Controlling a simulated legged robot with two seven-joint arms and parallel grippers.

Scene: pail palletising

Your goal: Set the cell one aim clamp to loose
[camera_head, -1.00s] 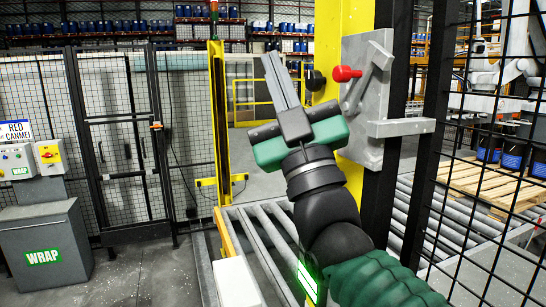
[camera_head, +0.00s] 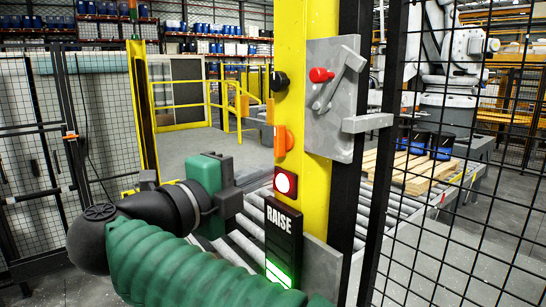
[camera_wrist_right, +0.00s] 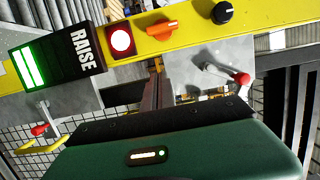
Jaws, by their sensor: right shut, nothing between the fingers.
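My right gripper (camera_head: 236,197) is low and left of the yellow post (camera_head: 305,110) in the head view, with its fingers shut and empty. In the right wrist view its closed fingers (camera_wrist_right: 153,85) point toward the post. The post carries a black knob (camera_head: 279,81), an orange rotary handle (camera_head: 283,140) and a lit red-and-white button (camera_head: 285,184). A grey plate (camera_head: 345,100) beside it bears a red-knobbed lever (camera_head: 321,75), tilted. No label names the aim clamp, so I cannot tell which control it is. The right gripper appears apart from all these controls. My left gripper is out of view.
A black RAISE sign (camera_head: 283,240) with lit green bars hangs below the button. A second red-knobbed lever (camera_wrist_right: 38,130) shows in the wrist view. Mesh fence (camera_head: 460,180) stands at right. Behind it are rollers and a wooden pallet (camera_head: 420,172) with blue pails.

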